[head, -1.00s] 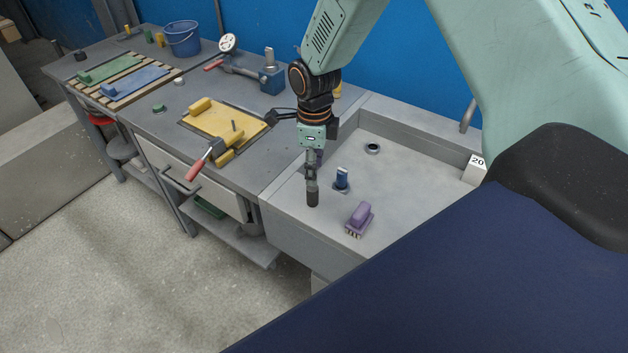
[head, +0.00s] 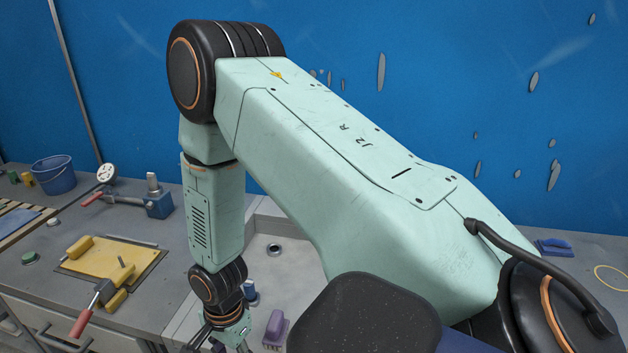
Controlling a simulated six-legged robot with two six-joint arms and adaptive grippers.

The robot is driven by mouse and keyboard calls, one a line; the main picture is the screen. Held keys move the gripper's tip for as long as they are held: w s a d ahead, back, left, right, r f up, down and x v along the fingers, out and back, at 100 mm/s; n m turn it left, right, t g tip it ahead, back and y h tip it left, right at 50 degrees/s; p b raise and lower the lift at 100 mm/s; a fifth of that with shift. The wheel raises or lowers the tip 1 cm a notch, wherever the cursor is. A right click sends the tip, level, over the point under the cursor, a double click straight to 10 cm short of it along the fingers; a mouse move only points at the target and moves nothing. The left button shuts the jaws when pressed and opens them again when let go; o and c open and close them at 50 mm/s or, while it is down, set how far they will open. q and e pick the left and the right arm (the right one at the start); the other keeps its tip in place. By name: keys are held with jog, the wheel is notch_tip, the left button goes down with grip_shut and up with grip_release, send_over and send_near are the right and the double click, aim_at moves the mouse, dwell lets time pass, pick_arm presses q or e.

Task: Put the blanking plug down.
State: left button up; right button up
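My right arm crosses the view from the right and bends down over the grey sink unit. Only the upper part of my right gripper (head: 222,338) shows, at the bottom edge. Its fingertips are cut off by the frame, so I cannot see whether they hold anything. No blanking plug can be made out for certain now. A small blue-topped piece (head: 250,295) stands in the sink just right of the gripper's wrist, partly hidden by it. My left gripper is not in view.
A purple-handled brush (head: 274,328) lies in the sink, near a drain hole (head: 274,250). On the bench to the left are a yellow panel (head: 108,260) with a red-handled clamp (head: 92,308), a dial gauge stand (head: 158,202) and a blue bucket (head: 54,175).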

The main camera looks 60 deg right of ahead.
jog(key=s+a+f+n, duration=0.1)
jog(key=s+f+n, duration=0.1)
jog(key=s+n, duration=0.6)
jog(key=s+a+f+n, duration=0.1)
jog(key=s+f+n, duration=0.2)
jog(key=s+n, duration=0.5)
jog(key=s, duration=0.5)
jog(key=shift+s+a+h, duration=0.15)
jog(key=shift+s+h, duration=0.1)
jog(key=shift+h, duration=0.15)
